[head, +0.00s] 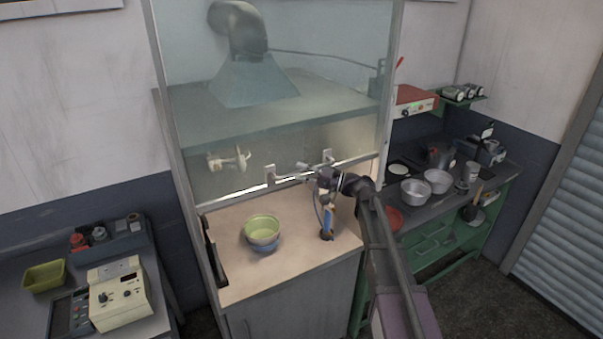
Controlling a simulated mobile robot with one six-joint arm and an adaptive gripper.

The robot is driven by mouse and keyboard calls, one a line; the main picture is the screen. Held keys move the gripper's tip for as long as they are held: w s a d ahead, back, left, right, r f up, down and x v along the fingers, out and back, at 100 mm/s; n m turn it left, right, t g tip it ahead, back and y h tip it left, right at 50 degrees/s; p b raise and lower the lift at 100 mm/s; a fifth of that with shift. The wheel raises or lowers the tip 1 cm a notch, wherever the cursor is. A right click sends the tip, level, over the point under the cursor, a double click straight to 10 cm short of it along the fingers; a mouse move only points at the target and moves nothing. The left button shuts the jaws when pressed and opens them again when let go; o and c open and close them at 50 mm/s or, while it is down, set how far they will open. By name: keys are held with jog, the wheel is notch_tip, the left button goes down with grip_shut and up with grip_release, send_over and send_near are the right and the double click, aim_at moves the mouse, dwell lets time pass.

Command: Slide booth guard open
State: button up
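The booth guard (222,184) is a clear, tinted sliding pane in a metal frame. Its bottom edge stands above the counter, leaving a gap below it. Two pale handles, a left handle (270,174) and a right handle (327,157), stick up from its lower rail. My gripper (302,171) is at the lower rail between the two handles, nearer the right one. It is small and partly blends with the rail, so I cannot tell whether it touches the guard or how its fingers stand.
Inside the booth, a green bowl (262,228) and a blue-orange item (327,222) stand on the counter (290,270). A side bench (455,202) with metal pots (414,191) is at right. A left table holds a beige device (118,297) and a yellow-green tray (45,276).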

dwell(0.4)
notch_tip(320, 180, down, 30)
jog(key=b, duration=3)
jog(key=shift+f, duration=0.2)
jog(key=shift+s, duration=0.1)
jog(key=b+v, duration=0.2)
jog(key=v, duration=1.3)
jog(key=shift+d, duration=0.35)
dwell(1.5)
